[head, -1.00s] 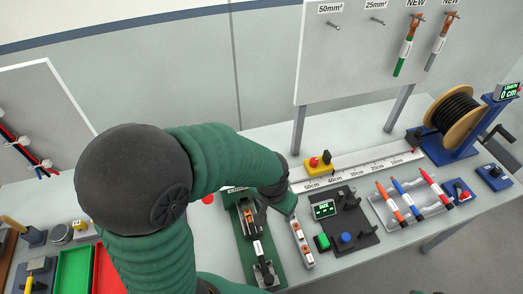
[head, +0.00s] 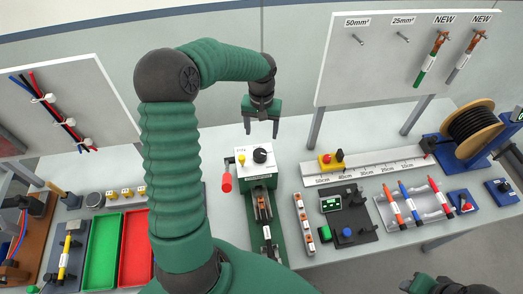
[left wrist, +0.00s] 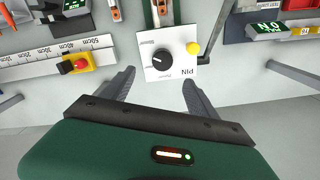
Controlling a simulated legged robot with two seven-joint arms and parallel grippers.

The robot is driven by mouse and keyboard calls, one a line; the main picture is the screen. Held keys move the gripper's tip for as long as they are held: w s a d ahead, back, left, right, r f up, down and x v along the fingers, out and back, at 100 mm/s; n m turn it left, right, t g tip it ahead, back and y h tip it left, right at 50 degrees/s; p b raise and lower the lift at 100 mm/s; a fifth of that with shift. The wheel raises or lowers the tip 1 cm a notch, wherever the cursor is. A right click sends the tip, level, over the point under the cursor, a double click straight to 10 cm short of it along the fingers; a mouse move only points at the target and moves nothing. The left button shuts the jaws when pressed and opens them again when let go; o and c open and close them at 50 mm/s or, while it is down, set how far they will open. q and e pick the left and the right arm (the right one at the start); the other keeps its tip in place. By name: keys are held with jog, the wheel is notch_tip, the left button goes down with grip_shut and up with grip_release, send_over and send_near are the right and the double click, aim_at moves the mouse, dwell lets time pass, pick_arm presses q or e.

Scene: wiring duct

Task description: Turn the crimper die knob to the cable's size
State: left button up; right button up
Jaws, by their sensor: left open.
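The crimper (head: 256,165) is a white-topped box on a green base, with a black die knob (head: 260,156), a yellow button (head: 241,160) and a red-ended handle (head: 226,183). In the left wrist view the knob (left wrist: 163,60) has a white pointer mark; its size labels are too small to read. My left gripper (head: 262,132) is open and empty, pointing down behind and above the knob, apart from it. Its fingers (left wrist: 160,88) straddle the space beside the crimper's top. Part of my right gripper (head: 437,286) shows at the lower right edge, its jaws unclear.
A strip of copper parts (head: 304,224) and a black device with a green display (head: 344,210) stand right of the crimper. A long ruler (head: 375,171) lies behind them. Green and grey cables (head: 431,62) hang on the panel. Red and green trays (head: 103,250) stand left.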

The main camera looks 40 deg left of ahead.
aim_at(260, 152)
pick_arm(q)
jog(key=f+p, duration=0.1)
jog(key=f, duration=0.3)
jog(key=a+f+p, duration=0.1)
jog(key=f, duration=0.8)
jog(key=shift+a+f+p, duration=0.25)
jog(key=shift+f+p, duration=0.1)
jog(key=shift+p, duration=0.05)
jog(key=shift+d+f, duration=0.15)
jog(key=shift+d, duration=0.4)
jog(key=shift+c, duration=0.3)
jog(key=c, duration=0.5)
jog(key=shift+a, duration=0.35)
jog(key=c, duration=0.7)
jog(key=shift+c, duration=0.6)
pick_arm(e)
jog(key=r, duration=0.3)
jog(key=shift+a+r, duration=0.1)
jog(key=shift+a, duration=0.25)
